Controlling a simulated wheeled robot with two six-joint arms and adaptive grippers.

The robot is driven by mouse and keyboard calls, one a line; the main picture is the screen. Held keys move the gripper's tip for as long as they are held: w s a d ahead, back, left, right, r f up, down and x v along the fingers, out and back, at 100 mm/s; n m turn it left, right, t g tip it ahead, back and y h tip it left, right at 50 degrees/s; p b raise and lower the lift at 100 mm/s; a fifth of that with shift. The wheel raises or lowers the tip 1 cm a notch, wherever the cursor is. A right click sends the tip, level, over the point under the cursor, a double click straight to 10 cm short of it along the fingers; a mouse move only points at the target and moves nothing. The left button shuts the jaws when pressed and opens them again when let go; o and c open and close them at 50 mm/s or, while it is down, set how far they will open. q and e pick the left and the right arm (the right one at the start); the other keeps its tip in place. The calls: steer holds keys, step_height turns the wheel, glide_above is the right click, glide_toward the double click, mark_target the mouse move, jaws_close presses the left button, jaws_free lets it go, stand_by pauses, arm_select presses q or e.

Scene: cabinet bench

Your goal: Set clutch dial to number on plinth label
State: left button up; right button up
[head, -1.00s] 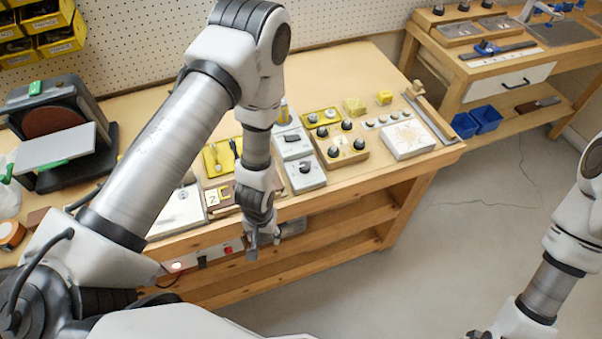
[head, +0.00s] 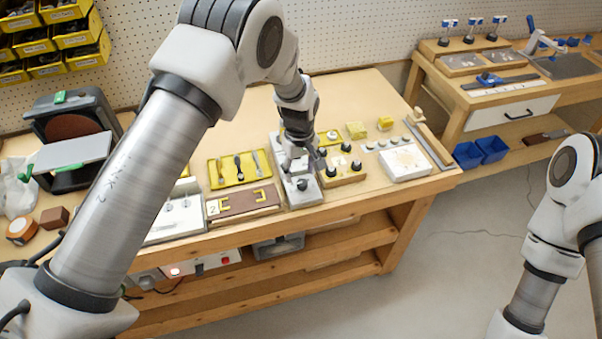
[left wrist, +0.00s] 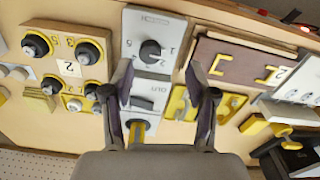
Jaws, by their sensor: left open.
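A grey box with a black round dial (left wrist: 150,50) and numbers around it shows in the left wrist view. Its small lettering is unreadable, and the dial also shows in the head view (head: 302,184). A wooden plinth (head: 344,180) with several black knobs stands beside it. A white label reading 2 (left wrist: 69,68) sits among those knobs. My left gripper (head: 301,163) is open and empty above the grey boxes. In the wrist view its fingers (left wrist: 162,88) straddle the grey column, short of the dial. My right gripper is out of view.
A brown board (head: 248,200) with yellow marks and another label 2 lies to the left. A yellow tool tray (head: 239,170) is behind it. A white plate (head: 404,163) lies to the right.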

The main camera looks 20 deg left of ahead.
mark_target(303, 182)
arm_select(q)
steer(key=shift+w+d+r, duration=0.25)
steer(key=shift+w+r, duration=0.4)
steer(key=shift+w, duration=0.3)
steer(key=shift+w+f, duration=0.25)
steer(key=f+p, duration=0.1)
steer(key=f, duration=0.1)
steer(key=s+f, duration=0.1)
steer(key=f, duration=0.1)
steer(key=shift+a+p, duration=0.15)
steer(key=shift+p, duration=0.25)
step_height(303, 182, down, 2)
steer(key=shift+w+f, duration=0.1)
steer(key=shift+f, duration=0.15)
steer(key=shift+w+f, duration=0.2)
steer(key=shift+f, duration=0.15)
steer(key=shift+s, duration=0.1)
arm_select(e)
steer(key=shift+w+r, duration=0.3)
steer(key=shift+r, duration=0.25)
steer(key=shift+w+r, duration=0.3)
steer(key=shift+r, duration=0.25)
arm_select(q)
steer(key=shift+s+r, duration=0.1)
steer(key=c, duration=0.4)
jaws_close()
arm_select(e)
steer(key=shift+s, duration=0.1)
